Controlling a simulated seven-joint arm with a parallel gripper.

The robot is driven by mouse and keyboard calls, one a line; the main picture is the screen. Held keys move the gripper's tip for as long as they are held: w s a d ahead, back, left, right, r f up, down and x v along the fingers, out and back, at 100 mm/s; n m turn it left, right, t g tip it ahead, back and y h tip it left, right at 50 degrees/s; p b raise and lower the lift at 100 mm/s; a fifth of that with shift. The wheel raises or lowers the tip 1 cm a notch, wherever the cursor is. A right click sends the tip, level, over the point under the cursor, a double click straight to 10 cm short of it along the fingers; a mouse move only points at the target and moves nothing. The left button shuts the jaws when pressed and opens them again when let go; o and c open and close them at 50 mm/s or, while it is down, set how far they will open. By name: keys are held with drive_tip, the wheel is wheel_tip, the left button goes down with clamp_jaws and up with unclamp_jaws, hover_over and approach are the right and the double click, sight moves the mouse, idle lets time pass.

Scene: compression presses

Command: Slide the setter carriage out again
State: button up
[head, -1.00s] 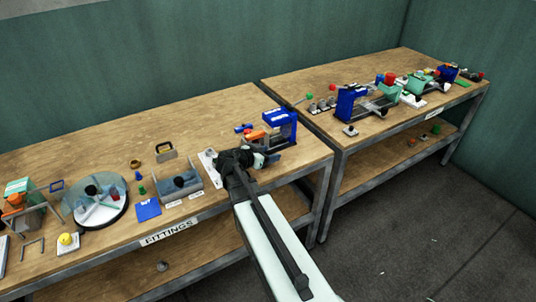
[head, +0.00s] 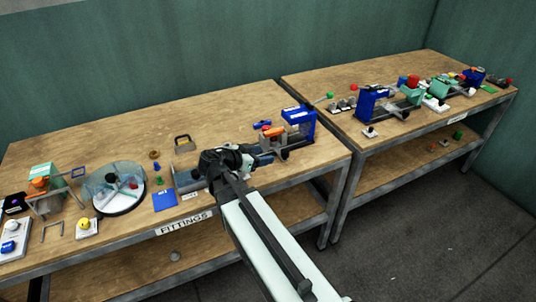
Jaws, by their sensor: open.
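A blue press frame (head: 301,117) stands near the right end of the near bench. A grey base or rail (head: 294,147) shows under it, and an orange part (head: 273,131) sits at its left side. The setter carriage cannot be told apart surely at this size; the grey piece by the orange part may belong to it. My gripper (head: 263,159) is open, just left of and in front of the press, over the bench's front part. My wrist hides some of the bench there. I cannot tell whether a fingertip touches the press.
The bench (head: 120,135) also holds a clear round-covered turntable (head: 118,185), a blue mat (head: 165,200) and a grey bin (head: 187,178) left of my gripper. A second bench (head: 330,85) to the right holds more presses. The near bench's back middle is clear.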

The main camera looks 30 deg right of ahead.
sight(284, 151)
drive_tip(key=shift+s+a+r, duration=0.15)
drive_tip(key=shift+a, duration=0.25)
drive_tip(key=w+d+f+m, duration=0.1)
drive_tip(key=d+m, duration=0.3)
drive_tip(key=m, duration=0.8)
drive_tip(key=w+d+f+m, duration=0.1)
drive_tip(key=d+m, duration=0.3)
drive_tip(key=m, duration=0.8)
drive_tip(key=w+d+f+m, duration=0.1)
drive_tip(key=d+f+m, duration=0.2)
drive_tip(key=m, duration=0.9)
drive_tip(key=shift+w+d+f, duration=0.15)
drive_tip(key=shift+d, duration=0.5)
